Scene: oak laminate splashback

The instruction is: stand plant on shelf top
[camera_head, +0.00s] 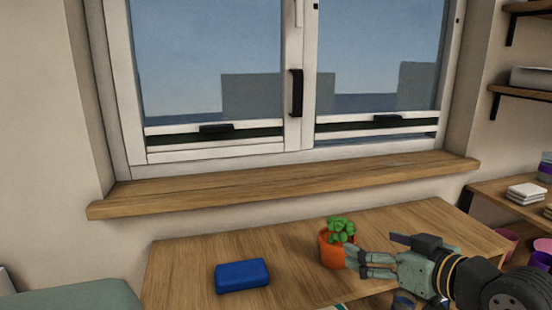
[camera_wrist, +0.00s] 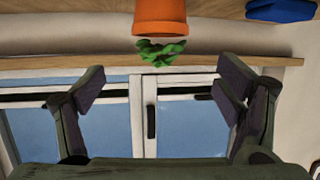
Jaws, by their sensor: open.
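The plant is a green leafy succulent (camera_head: 341,227) in an orange pot (camera_head: 331,250). It stands upright on the wooden tabletop below the window. My gripper (camera_head: 361,263) reaches in from the right, with its fingertips close beside the pot; contact cannot be told. In the wrist view, which is upside down, the orange pot (camera_wrist: 160,18) and leaves (camera_wrist: 160,52) lie ahead, in line with the gap between the open, empty fingers (camera_wrist: 161,78). Wooden shelves are on the right: a lower unit (camera_head: 489,190) and wall shelves (camera_head: 522,93).
A blue block (camera_head: 242,275) lies on the tabletop (camera_head: 190,262), left of the plant; it also shows in the wrist view (camera_wrist: 282,10). White square pieces (camera_head: 526,193) sit on the lower shelf unit. The window sill (camera_head: 280,185) is bare.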

